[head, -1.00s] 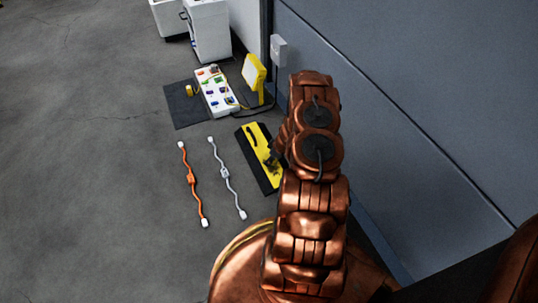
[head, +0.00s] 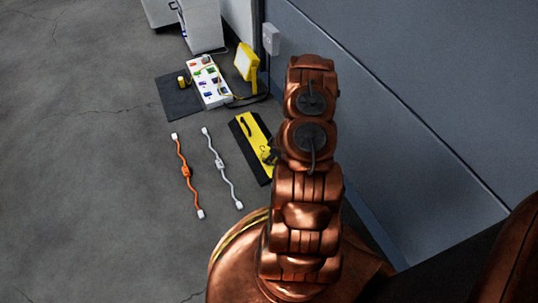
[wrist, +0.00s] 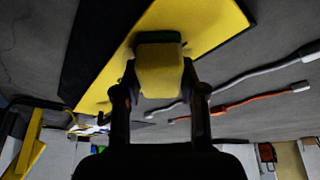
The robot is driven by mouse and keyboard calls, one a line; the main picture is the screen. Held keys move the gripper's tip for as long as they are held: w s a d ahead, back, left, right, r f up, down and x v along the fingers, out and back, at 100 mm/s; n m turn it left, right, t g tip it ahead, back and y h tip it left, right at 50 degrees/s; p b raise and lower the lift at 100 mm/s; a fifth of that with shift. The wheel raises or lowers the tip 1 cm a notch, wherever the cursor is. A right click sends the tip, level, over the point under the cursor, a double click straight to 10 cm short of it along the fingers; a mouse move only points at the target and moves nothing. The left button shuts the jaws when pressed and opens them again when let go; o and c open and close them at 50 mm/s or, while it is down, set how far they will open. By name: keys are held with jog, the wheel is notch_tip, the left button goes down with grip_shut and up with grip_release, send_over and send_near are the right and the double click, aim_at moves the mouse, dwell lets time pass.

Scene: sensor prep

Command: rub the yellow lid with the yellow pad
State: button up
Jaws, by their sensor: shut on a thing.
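The yellow lid (head: 252,137) lies flat on the floor with a black border, left of my arm. It fills the upper middle of the wrist view (wrist: 205,22). My gripper (wrist: 160,84) is shut on the yellow pad (wrist: 160,70), a small block with a dark green band at its far end. The pad is over or against the lid; I cannot tell whether they touch. In the head view, my arm partly hides the gripper at the lid's right side.
An orange cable (head: 186,171) and a white cable (head: 219,165) lie left of the lid. Beyond it are a white board (head: 208,88) on a dark mat (head: 174,101) and a yellow lamp (head: 246,60). A grey wall (head: 400,90) stands at right. Floor at left is clear.

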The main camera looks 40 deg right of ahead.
jog(key=shift+s+a+f+b, duration=0.1)
jog(key=shift+s+a+b, duration=0.1)
jog(key=shift+s+b, duration=0.35)
jog(key=shift+s+a+f+b, duration=0.1)
jog(key=shift+s+a+b, duration=0.1)
jog(key=shift+s+b, duration=0.3)
jog(key=shift+s+a, duration=0.1)
jog(key=shift+s, duration=0.2)
jog(key=shift+r, duration=0.15)
jog(key=shift+a+r+p, duration=0.1)
jog(key=shift+p, duration=0.4)
jog(key=shift+w+p, duration=0.15)
jog(key=shift+p, duration=0.15)
